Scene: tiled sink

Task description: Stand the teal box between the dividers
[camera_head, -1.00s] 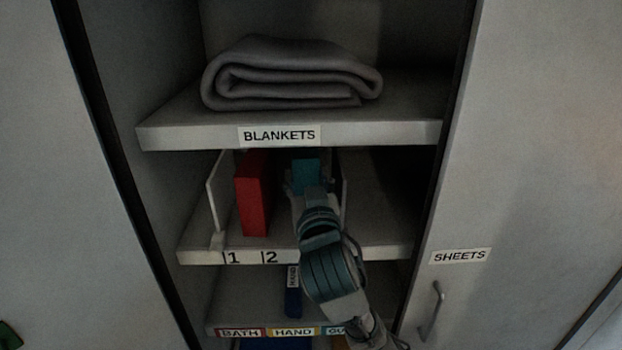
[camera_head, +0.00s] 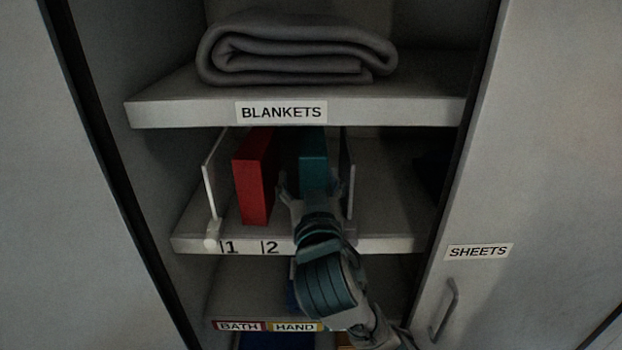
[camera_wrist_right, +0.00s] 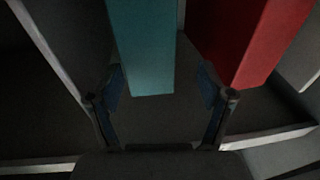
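The teal box (camera_head: 313,158) stands upright on the middle shelf, right of the red box (camera_head: 252,178) and left of the right divider (camera_head: 351,190). The left divider (camera_head: 210,190) is on the far side of the red box. My right gripper (camera_head: 309,184) is in front of the teal box, hiding its lower part. In the right wrist view the teal box (camera_wrist_right: 146,45) shows beyond the fingers, with a gap to the red box (camera_wrist_right: 243,42). There the gripper (camera_wrist_right: 160,72) is open, with nothing gripped. My left gripper is not in view.
The shelf above, labelled BLANKETS (camera_head: 281,112), holds a folded grey blanket (camera_head: 297,50) and roofs the space closely. The middle shelf edge bears labels 1 and 2 (camera_head: 269,247). Cabinet walls flank the opening. The shelf right of the right divider has free room.

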